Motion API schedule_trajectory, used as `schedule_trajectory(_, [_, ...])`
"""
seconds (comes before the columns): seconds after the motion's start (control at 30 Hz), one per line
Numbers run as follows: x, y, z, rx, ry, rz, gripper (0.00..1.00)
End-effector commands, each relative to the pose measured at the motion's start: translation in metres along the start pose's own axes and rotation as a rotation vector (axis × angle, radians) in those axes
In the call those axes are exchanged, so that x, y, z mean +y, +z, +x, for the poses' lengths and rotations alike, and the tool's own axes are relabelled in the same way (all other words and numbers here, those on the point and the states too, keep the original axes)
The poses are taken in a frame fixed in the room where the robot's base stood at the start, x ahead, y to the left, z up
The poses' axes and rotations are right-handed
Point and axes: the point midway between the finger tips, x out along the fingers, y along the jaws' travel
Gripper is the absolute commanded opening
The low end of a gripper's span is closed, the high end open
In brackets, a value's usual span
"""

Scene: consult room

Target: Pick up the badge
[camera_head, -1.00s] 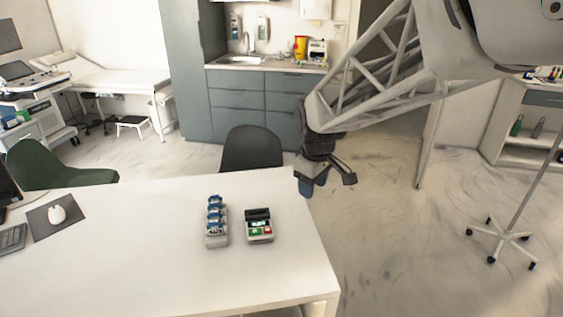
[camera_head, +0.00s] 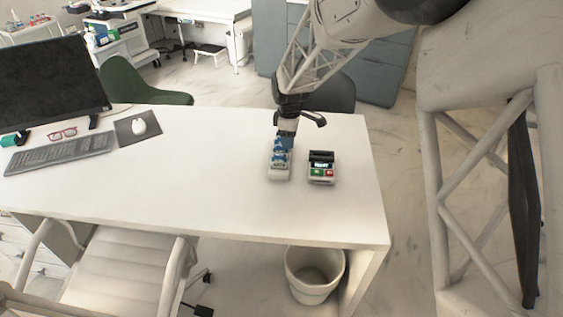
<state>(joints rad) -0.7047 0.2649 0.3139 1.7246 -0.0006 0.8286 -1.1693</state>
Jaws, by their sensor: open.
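I cannot make out a badge for certain in this view. My gripper (camera_head: 302,129) is open above the desk, pointing down beside the back of a small grey holder (camera_head: 279,175) with several blue-and-white items in it. One blue fingertip overlaps the back of these items in the picture, and I cannot tell whether it touches them. The other dark finger reaches out to the right. A small card terminal (camera_head: 321,168) with a dark top and green and red keys stands just right of the holder, apart from the gripper.
The white desk (camera_head: 200,195) is largely clear. At its left are a monitor (camera_head: 50,80), keyboard (camera_head: 60,152), red glasses (camera_head: 62,133) and a mouse (camera_head: 139,126) on a dark pad. A dark chair (camera_head: 335,95) stands behind; a white bin (camera_head: 314,275) is below the front edge.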

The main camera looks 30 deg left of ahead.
Motion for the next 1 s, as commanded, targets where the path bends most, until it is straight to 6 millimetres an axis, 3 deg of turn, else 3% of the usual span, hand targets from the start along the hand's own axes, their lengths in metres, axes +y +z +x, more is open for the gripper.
schedule_trajectory(0.1, [0.004,-0.021,0.015,-0.002,-0.006,-0.055,0.48])
schedule_trajectory(0.23, [0.006,-0.032,0.023,-0.003,-0.009,-0.085,0.48])
schedule_trajectory(0.67, [0.006,-0.034,0.026,-0.003,-0.010,-0.091,0.48])
schedule_trajectory(1.0, [0.006,-0.033,0.049,-0.003,-0.010,-0.091,0.48])
